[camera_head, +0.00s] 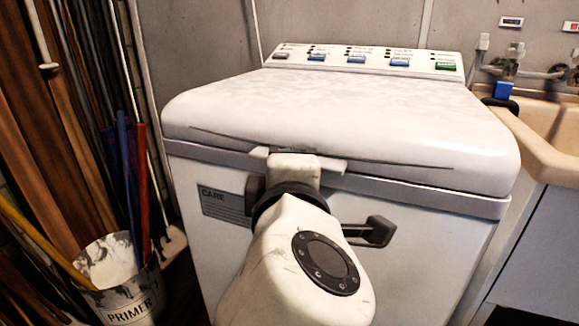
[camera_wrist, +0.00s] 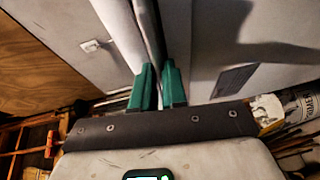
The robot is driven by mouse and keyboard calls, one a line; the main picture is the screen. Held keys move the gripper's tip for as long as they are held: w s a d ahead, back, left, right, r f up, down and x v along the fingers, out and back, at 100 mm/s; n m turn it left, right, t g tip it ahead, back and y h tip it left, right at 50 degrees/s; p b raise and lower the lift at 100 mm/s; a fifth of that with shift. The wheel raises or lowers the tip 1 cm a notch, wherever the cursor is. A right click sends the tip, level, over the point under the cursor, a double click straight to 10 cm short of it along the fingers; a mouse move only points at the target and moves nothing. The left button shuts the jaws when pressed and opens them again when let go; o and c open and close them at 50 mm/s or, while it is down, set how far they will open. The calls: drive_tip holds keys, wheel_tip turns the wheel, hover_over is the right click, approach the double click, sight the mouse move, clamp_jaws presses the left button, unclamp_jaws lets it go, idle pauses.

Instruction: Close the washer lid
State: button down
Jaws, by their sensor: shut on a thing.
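The white washer (camera_head: 420,235) stands in front of me. Its lid (camera_head: 330,105) lies down over the top, flat or nearly so; a thin dark line runs along its front edge. My gripper (camera_head: 293,158) is at the middle of that front edge, and my wrist hides part of the washer's front. In the wrist view, the green fingertips of my gripper (camera_wrist: 158,84) are close together on the lid's front rim (camera_wrist: 151,35). They appear shut on this rim. The exact contact is hard to see.
A control panel (camera_head: 362,61) with buttons is at the washer's back. A beige sink (camera_head: 555,150) stands close on the right. A primer bucket (camera_head: 118,290) holding poles is at lower left, beside wooden boards (camera_head: 60,130). A wall is behind the washer.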

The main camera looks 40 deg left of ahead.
drive_tip(key=shift+f, duration=0.75)
drive_tip(key=shift+w+f, duration=0.1)
drive_tip(key=c, duration=1.2)
unclamp_jaws()
drive_tip(key=shift+r, duration=0.2)
drive_tip(key=p+v, duration=0.2)
drive_tip(key=v, duration=0.9)
drive_tip(key=shift+p, duration=0.4)
drive_tip(key=shift+a+r, duration=0.1)
drive_tip(key=shift+r, duration=0.05)
